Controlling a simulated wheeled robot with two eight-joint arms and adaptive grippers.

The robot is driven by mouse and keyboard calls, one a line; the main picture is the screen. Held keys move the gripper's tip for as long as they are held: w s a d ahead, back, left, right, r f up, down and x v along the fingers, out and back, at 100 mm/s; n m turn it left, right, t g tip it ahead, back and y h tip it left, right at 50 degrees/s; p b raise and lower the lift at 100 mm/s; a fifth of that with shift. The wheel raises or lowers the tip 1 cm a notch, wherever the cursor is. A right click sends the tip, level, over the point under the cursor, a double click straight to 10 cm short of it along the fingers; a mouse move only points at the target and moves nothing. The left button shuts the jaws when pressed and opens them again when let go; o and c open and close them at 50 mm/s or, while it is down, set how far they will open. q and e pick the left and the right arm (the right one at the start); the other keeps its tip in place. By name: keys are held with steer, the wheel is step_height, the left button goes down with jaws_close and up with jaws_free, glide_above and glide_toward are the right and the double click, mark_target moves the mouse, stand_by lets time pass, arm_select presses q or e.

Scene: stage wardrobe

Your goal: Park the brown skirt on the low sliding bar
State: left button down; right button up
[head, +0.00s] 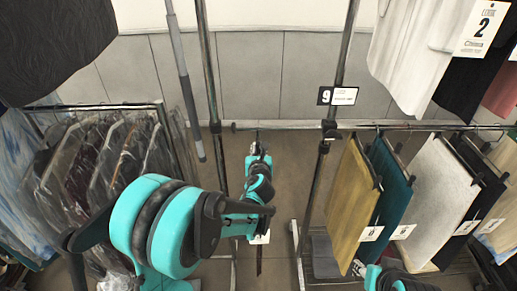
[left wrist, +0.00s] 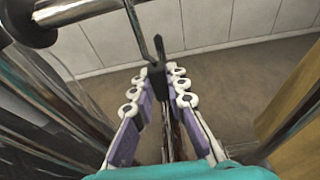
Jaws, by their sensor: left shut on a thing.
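My left gripper (head: 258,150) is below the left end of the low bar (head: 285,126) in the head view. In the left wrist view the gripper (left wrist: 157,82) has its pale, purple-sided fingers closed on a dark hanger piece (left wrist: 157,75). A thin metal hook rises from it toward the bar; I cannot tell whether it touches the bar. The brown skirt (head: 259,262) hangs below, seen edge-on as a narrow dark strip, mostly hidden by my arm. A white tag (head: 261,238) shows beside it. My right gripper is out of view.
A yellow skirt (head: 354,205), a teal one (head: 391,190), a white one (head: 437,200) and others hang on the bar to the right. Bagged garments (head: 95,165) crowd a left rack. A white garment (head: 410,55) hangs above.

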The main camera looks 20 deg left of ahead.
arm_select(q)
steer(key=shift+f+b, duration=0.3)
steer(key=shift+f, duration=0.15)
steer(key=c, duration=1.4)
jaws_free()
steer(key=shift+r, duration=0.1)
steer(key=shift+c, duration=0.2)
steer(key=v, duration=1.2)
steer(key=s+a+f+n+g, duration=0.2)
steer(key=s+a+n+g, duration=0.25)
steer(key=s+n, duration=0.75)
steer(key=s+d+f+n+g+h, duration=0.1)
steer(key=s+n, duration=0.4)
steer(key=n, duration=0.5)
steer(key=s+d+f+n+g+h, duration=0.2)
steer(key=s+n, duration=0.3)
steer(key=n, duration=0.5)
steer(key=shift+s+n+h, duration=0.2)
steer(key=shift+n+h, duration=0.2)
steer(key=shift+h, duration=0.2)
steer(key=shift+d, duration=0.15)
